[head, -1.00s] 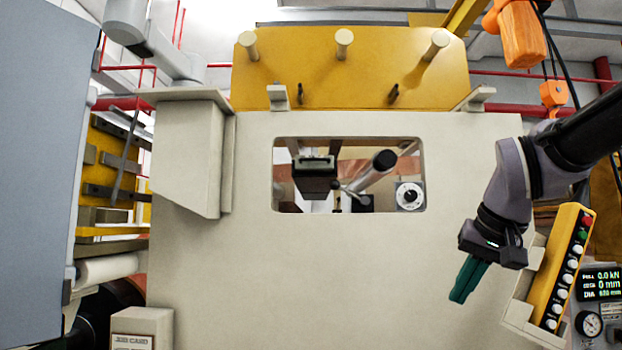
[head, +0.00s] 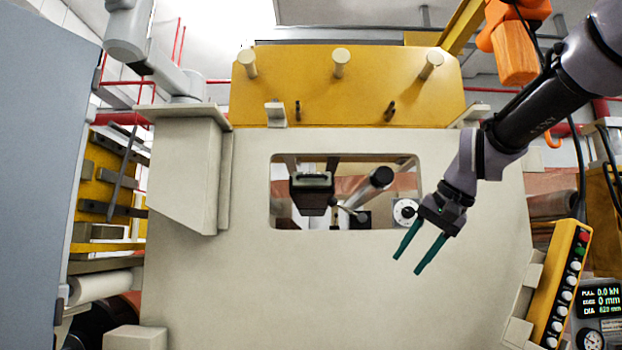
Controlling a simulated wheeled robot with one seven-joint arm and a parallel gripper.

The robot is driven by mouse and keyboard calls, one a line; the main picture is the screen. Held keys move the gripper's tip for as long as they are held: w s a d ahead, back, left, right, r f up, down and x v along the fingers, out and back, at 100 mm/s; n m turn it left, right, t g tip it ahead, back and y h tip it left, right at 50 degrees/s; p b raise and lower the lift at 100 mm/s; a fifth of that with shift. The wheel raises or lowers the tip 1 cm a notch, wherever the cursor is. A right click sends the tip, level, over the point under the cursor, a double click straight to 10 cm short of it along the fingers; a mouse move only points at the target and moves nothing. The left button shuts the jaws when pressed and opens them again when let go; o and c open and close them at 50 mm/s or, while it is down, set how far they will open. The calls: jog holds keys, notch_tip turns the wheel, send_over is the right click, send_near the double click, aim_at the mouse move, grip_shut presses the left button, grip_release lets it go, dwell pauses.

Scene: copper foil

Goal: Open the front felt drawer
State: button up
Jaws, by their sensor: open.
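My gripper (head: 408,264) is open and empty, with two green fingers apart and pointing down and to the left. It is in front of the pale machine panel (head: 330,290), below the right part of the panel's window (head: 280,218). Through the window a dark box (head: 312,199) with a handle-like bar on its upper face shows, left of my gripper and apart from it. It may be the front felt drawer, but I cannot tell for sure. No other drawer is clear in view.
Inside the window are a grey cylinder (head: 371,184) and a white dial (head: 405,211). A yellow button box (head: 565,275) stands at the right beside a display (head: 601,299). A pale housing (head: 185,170) juts out at the left. The panel's front below the window looks clear.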

jog(key=w+a+r+m+y, duration=0.1)
jog(key=w+a+r+y, duration=0.5)
jog(key=w+r, duration=0.7)
jog(key=y, duration=0.5)
send_near(312, 176)
jog(key=x, duration=1)
jog(key=shift+w, duration=0.3)
grip_shut()
